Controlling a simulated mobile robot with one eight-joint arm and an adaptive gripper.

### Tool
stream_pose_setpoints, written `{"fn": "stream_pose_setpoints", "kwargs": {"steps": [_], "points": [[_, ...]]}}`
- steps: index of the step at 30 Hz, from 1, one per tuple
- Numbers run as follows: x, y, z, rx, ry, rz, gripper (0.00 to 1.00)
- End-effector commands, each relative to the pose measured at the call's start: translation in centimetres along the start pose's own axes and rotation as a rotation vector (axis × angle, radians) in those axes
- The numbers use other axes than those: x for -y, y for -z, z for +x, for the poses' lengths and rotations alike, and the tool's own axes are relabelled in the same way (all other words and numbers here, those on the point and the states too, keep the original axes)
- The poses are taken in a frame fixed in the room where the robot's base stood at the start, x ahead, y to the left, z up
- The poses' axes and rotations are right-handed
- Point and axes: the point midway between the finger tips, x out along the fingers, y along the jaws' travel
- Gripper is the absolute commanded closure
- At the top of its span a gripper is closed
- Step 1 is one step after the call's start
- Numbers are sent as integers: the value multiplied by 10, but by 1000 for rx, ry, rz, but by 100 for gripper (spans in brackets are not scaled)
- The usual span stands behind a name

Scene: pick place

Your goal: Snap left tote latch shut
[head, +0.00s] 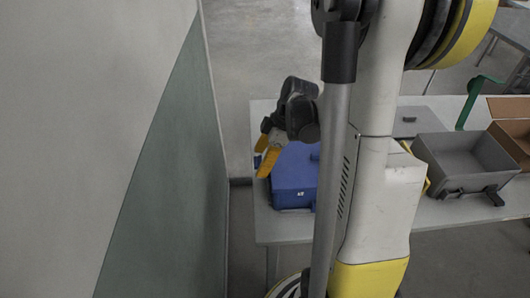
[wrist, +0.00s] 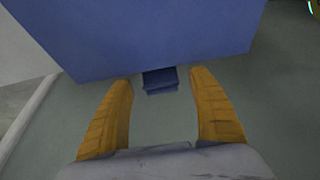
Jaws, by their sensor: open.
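A blue tote (head: 293,182) stands on the light table near its left end, partly hidden behind my arm in the head view. In the wrist view the blue tote (wrist: 140,35) fills the top. A small dark blue latch (wrist: 160,80) sticks out from its lower edge. My gripper (head: 266,157) is at the tote's left side, with yellow fingers. In the wrist view my gripper (wrist: 163,80) is open and empty, its two fingers on either side of the latch with clear gaps. I cannot tell whether the latch is shut.
A grey open bin (head: 465,160) and a brown box (head: 512,135) stand to the right on the table (head: 280,228). A grey flat lid (head: 415,120) lies behind the bin. A wall (head: 175,150) rises close to the table's left.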

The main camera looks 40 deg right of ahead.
Motion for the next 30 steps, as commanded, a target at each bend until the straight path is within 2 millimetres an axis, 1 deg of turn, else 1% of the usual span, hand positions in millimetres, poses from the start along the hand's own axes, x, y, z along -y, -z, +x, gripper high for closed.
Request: {"fn": "stream_pose_setpoints", "kwargs": {"steps": [5, 9, 12, 15, 18, 21, 28, 30], "points": [[1, 0, -32, 0, -1, 3, 30], [1, 0, -64, 0, 0, 3, 30], [1, 0, -85, 0, -1, 2, 30], [0, 0, -100, 0, -1, 2, 30], [0, 0, -110, 0, -1, 1, 30], [0, 0, -114, 0, 0, 0, 30], [0, 0, -115, 0, 0, 0, 30], [0, 1, -115, 3, 1, 2, 28]]}}
